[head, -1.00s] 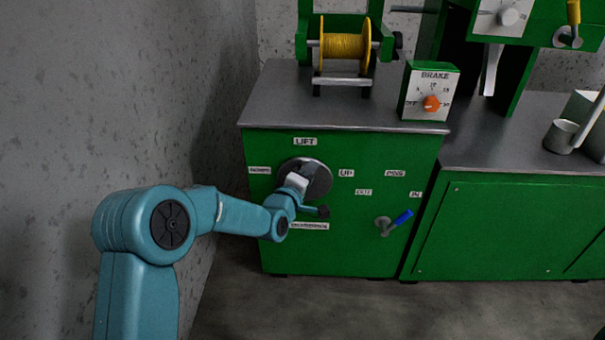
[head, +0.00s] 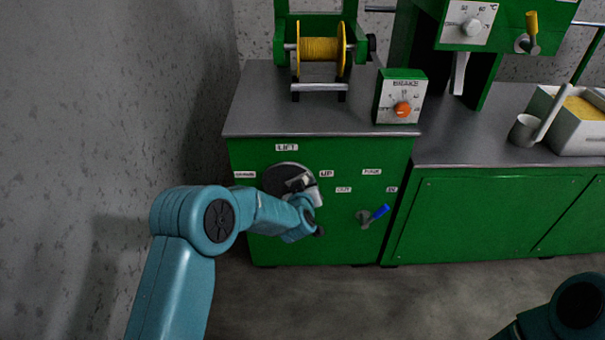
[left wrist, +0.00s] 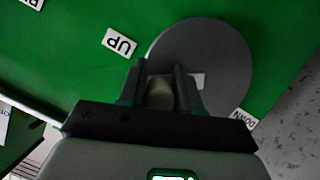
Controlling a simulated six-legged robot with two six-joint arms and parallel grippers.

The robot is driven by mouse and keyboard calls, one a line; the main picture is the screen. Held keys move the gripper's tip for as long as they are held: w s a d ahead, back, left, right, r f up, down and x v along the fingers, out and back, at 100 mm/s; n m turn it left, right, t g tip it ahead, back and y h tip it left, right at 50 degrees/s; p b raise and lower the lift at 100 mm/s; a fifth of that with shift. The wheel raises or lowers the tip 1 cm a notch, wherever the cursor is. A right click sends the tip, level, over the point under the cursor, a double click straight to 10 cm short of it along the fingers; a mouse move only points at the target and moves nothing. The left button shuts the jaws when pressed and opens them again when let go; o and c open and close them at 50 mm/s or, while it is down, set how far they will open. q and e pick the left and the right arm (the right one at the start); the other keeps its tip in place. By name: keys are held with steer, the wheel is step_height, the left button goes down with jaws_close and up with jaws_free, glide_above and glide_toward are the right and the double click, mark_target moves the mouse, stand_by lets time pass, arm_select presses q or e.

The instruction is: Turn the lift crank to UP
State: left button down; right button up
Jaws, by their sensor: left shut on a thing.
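The lift crank is a round grey disc (head: 284,174) on the green cabinet front, under the LIFT label (head: 287,147). The UP label (head: 327,174) is just right of the disc. My left gripper (head: 302,184) is at the disc's right part, near UP. In the left wrist view the gripper (left wrist: 162,88) is shut on the crank's handle (left wrist: 160,94), which shows between the fingers. There the disc (left wrist: 205,48) lies behind it, with UP (left wrist: 119,43) at upper left and DOWN (left wrist: 243,121) at lower right. My right gripper is out of view.
A blue-handled lever (head: 376,214) sits on the cabinet to the right. On the worktop (head: 250,110) stand a yellow cable spool (head: 319,49) and a BRAKE box with an orange knob (head: 402,110). A concrete wall is close on the left. The floor in front is clear.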

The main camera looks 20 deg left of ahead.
arm_select(q)
steer(key=shift+d+f+m+g+y+p, duration=0.25)
steer(key=shift+f+m+y+p, duration=0.45)
steer(key=shift+m+p, duration=0.3)
steer(key=shift+d+f+m+g+y+p, duration=0.2)
steer(key=shift+f+m+y+p, duration=0.3)
steer(key=shift+f+m+p, duration=0.45)
steer(key=shift+f+m, duration=0.15)
steer(key=shift+m, duration=0.1)
steer(key=c, duration=0.9)
jaws_free()
steer(key=shift+o, duration=0.2)
steer(key=shift+a, duration=0.1)
steer(key=p+v, duration=0.3)
steer(key=v, duration=1.3)
steer(key=shift+s, duration=0.1)
